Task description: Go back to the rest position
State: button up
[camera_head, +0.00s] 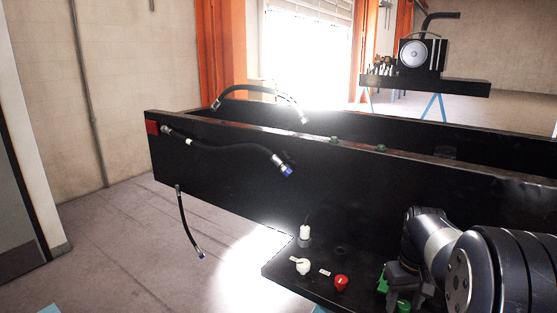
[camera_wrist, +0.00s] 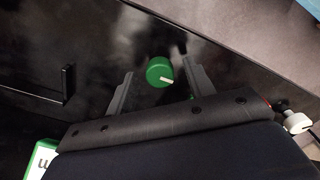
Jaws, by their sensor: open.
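My gripper (camera_head: 402,292) is low at the right in the head view, close above the dark panel. In the wrist view its two fingers (camera_wrist: 158,72) are apart, with a round green knob (camera_wrist: 160,70) with a white mark showing between them. I cannot tell whether either finger touches the knob. In the head view green parts (camera_head: 403,306) show beside and below the fingers, partly hidden by them. No rest position is marked in either view.
A red knob (camera_head: 341,283) and a white knob (camera_head: 303,266) stand on the panel to the left. Black hoses hang along the dark beam (camera_head: 230,170), one with a blue end (camera_head: 287,170). A black handle (camera_wrist: 68,83) shows in the wrist view. The floor at left is clear.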

jog(key=n+b, duration=0.1)
jog(key=n, duration=0.3)
jog(key=shift+f, duration=0.1)
jog(key=n+b, duration=0.2)
jog(key=n, duration=0.2)
jog(key=shift+r, duration=1.3)
